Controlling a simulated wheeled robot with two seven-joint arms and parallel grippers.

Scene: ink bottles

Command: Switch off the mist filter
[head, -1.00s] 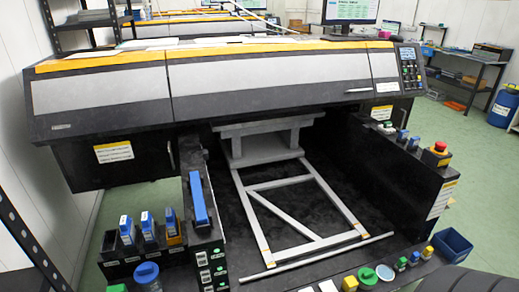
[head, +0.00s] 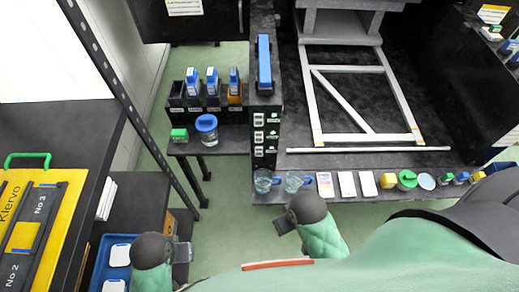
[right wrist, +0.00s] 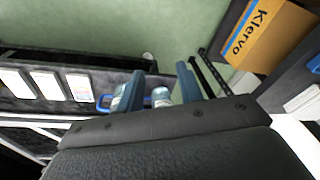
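I cannot identify the mist filter or its switch by name. In the head view, a dark post (head: 268,98) carries a stack of small white-labelled panels (head: 258,136) with green marks beside them; their text is too small to read. My right gripper (head: 284,226) is in front of the low shelf, below two glass mugs in the picture. In the right wrist view its two fingers (right wrist: 157,88) are apart, with a clear jar (right wrist: 161,97) seen between them, not visibly held. My left gripper (head: 183,252) is further left; its fingers are not clear.
Glass mugs (head: 263,182), white cards (head: 347,184) and small pots (head: 407,180) line the shelf edge. Blue-topped bottles (head: 212,82) stand in a rack at the left, above a blue-lidded jar (head: 207,130). A yellow Klervo case (head: 46,215) lies on the left table.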

